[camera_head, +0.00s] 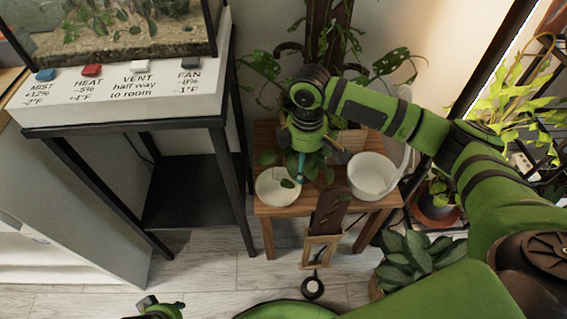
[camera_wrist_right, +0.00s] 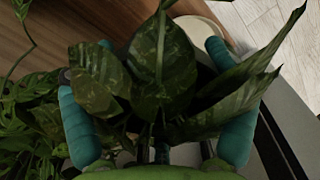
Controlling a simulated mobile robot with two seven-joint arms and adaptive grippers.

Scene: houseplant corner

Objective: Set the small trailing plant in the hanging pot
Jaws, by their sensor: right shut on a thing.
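The small trailing plant (camera_wrist_right: 165,75), with broad mottled green leaves, fills the middle of the right wrist view. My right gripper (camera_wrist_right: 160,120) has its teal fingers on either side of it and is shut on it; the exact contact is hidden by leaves. In the head view my right gripper (camera_head: 302,172) points down over the wooden table, between two white vessels, nearer the left one. The white pot (camera_head: 372,178) with a pale strap rising on its right looks like the hanging pot. My left gripper (camera_head: 160,306) is partly in view at the bottom; its fingers are unclear.
A shallow white bowl (camera_head: 270,192) stands on the wooden table (camera_head: 328,187), with a leaf over it. A dark-backed wooden piece (camera_head: 328,215) is at the table's front. A leafy floor plant (camera_head: 415,250) is at lower right. A terrarium stand (camera_head: 130,105) is at left.

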